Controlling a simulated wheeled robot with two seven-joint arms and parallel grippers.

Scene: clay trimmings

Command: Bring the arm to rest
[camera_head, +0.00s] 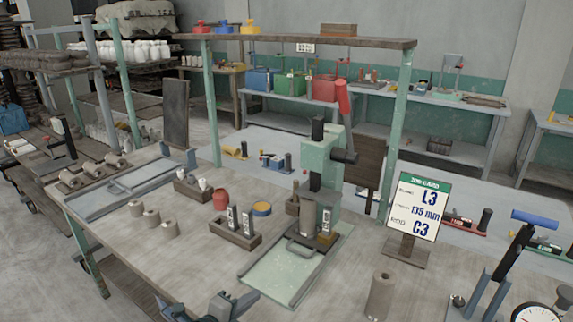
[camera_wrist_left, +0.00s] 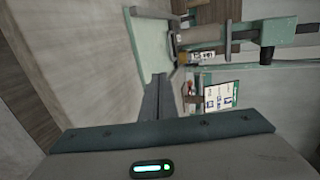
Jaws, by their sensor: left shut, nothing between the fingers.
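My left gripper (camera_head: 232,302) is at the bottom edge of the head view, in front of the workbench (camera_head: 130,250). Its fingers are shut with nothing between them. In the left wrist view the shut fingers (camera_wrist_left: 158,98) stand together, pointing toward the pale green tray and the press. My right gripper is not in view.
A green press (camera_head: 322,165) with a red lever stands behind a tray (camera_head: 270,279). Right of these are a sign (camera_head: 418,205) on a wooden block and a clay cylinder (camera_head: 380,297). A wooden rack (camera_head: 236,233) and small clay pieces (camera_head: 152,217) lie left.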

